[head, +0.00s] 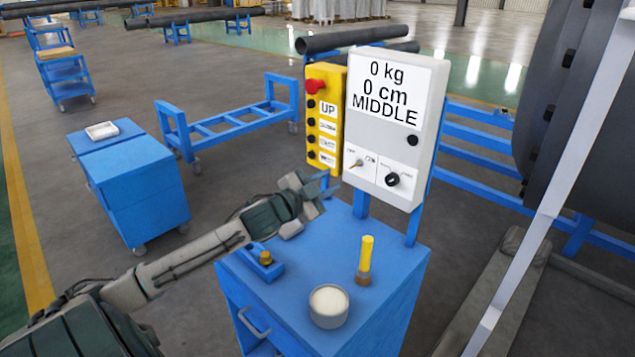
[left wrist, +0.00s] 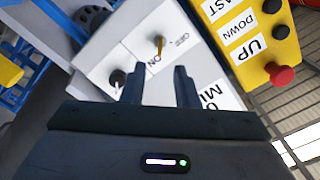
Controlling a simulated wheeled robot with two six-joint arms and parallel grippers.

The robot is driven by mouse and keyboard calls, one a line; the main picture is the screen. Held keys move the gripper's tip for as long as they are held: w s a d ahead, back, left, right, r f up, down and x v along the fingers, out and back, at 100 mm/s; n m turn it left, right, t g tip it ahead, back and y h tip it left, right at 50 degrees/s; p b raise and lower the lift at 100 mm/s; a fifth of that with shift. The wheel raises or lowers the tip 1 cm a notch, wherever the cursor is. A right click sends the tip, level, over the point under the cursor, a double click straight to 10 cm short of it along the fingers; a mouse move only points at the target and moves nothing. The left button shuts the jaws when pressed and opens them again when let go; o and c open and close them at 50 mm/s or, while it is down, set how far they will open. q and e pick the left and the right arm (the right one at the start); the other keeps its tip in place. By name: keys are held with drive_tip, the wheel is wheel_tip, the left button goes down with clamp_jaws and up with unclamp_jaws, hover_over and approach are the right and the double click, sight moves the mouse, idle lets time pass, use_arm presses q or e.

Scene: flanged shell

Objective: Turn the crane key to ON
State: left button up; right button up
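The crane key (head: 357,163) is a small brass piece in the lower left panel of the light grey control box (head: 418,128). It also shows in the left wrist view (left wrist: 159,46), beyond my fingertips, with small labels beside it; which position it points to I cannot tell for sure. My left gripper (head: 309,192) is left of and below the key in the head view. In the left wrist view the two fingers (left wrist: 158,76) are apart with nothing between them, and the key is clear of them. My right gripper is not in view.
A black knob (head: 392,180) sits right of the key. A yellow button pendant (head: 325,115) with a red button (head: 315,86) hangs close on the left. Below, the blue cabinet (head: 350,240) carries a yellow-handled tool (head: 366,256) and a round container (head: 328,306).

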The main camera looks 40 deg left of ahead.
use_arm(q)
drive_tip(key=shift+s+a+p, duration=0.1)
drive_tip(key=shift+s+p, duration=1)
drive_tip(key=shift+s, duration=0.4)
